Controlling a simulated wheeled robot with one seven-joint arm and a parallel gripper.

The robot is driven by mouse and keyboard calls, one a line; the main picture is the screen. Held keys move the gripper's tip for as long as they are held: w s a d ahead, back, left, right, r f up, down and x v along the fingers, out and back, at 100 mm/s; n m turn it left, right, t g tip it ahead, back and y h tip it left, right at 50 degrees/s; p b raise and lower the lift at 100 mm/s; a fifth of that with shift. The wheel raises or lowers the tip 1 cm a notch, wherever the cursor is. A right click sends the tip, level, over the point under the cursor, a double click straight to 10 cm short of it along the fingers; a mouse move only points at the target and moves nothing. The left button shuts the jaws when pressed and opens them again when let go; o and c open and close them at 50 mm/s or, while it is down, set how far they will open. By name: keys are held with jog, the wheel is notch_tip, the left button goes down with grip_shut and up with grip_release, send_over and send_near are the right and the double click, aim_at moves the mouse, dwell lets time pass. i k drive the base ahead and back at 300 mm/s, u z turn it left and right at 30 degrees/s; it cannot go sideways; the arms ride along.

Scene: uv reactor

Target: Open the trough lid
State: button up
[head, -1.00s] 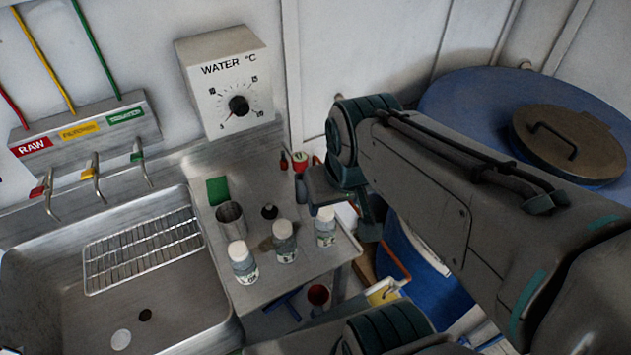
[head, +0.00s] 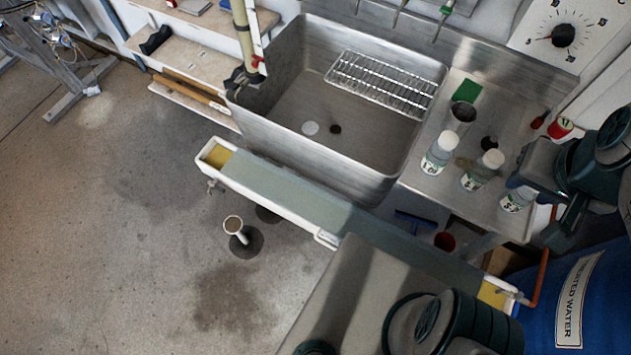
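The trough (head: 213,170) is a long, narrow white channel running diagonally below the front of the sink. A flat grey-green lid (head: 275,187) lies over most of its length. Yellow surface shows at the trough's upper-left end and again at its lower-right end. A small white tab (head: 326,238) sticks out at the near side. My own body hides part of the near edge toward the right. The end of my arm (head: 572,195) is at the right edge, above the counter and apart from the lid. Its fingers cannot be made out clearly.
The steel sink (head: 285,85) holds a wire rack (head: 385,82). Several labelled bottles (head: 440,153) and a metal cup (head: 460,117) stand on the counter to its right. A blue drum (head: 540,325) is at lower right. A white pipe (head: 235,228) rises from the otherwise open floor.

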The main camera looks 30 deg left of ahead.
aim_at(325, 243)
jog(key=u, duration=0.45)
jog(key=k, duration=0.75)
jog(key=u, duration=1.85)
